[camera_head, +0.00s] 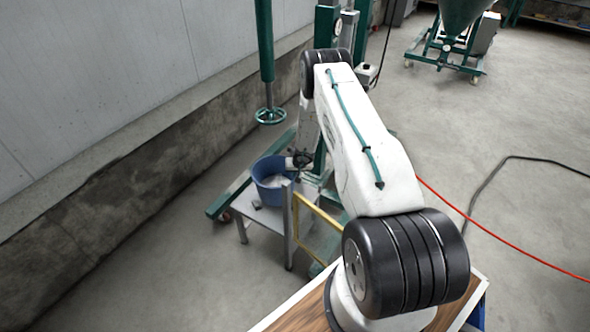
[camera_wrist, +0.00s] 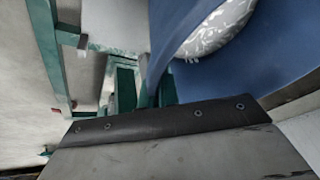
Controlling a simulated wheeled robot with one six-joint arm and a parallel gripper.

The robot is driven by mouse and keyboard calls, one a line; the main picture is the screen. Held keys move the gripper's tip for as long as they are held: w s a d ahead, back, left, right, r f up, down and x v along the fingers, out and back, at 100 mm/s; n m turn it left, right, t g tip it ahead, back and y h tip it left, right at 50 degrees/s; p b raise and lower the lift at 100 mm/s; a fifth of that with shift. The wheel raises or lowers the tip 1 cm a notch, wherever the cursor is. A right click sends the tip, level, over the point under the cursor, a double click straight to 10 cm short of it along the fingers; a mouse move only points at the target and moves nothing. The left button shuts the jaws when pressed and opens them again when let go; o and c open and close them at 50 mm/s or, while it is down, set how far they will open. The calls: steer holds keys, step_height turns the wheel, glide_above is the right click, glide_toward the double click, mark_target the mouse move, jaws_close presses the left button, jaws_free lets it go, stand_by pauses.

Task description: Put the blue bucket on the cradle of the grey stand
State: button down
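The blue bucket (camera_head: 270,184) is upright at the low grey stand (camera_head: 246,210) in the head view, with pale material inside. I cannot tell whether it rests on the cradle, which is hidden. My gripper (camera_head: 300,160) is at the bucket's upper right rim, small and partly hidden by my arm. In the wrist view the bucket's blue wall (camera_wrist: 240,65) fills the upper right, close against a dark bar of my gripper (camera_wrist: 165,122). Its fingertips are not clear, so I cannot tell whether it is shut on the rim.
A green post with a disc (camera_head: 270,115) hangs above and behind the bucket. Green base beams (camera_head: 228,196) run beside the stand, and a yellow frame (camera_head: 318,212) is at its right. A wall is on the left. A red hose (camera_head: 500,248) crosses open floor on the right.

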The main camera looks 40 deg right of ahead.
steer(key=shift+w+f, duration=0.1)
steer(key=shift+f, duration=1.7)
steer(key=c, duration=1.6)
jaws_free()
steer(key=shift+c, duration=0.2)
steer(key=v, duration=1.2)
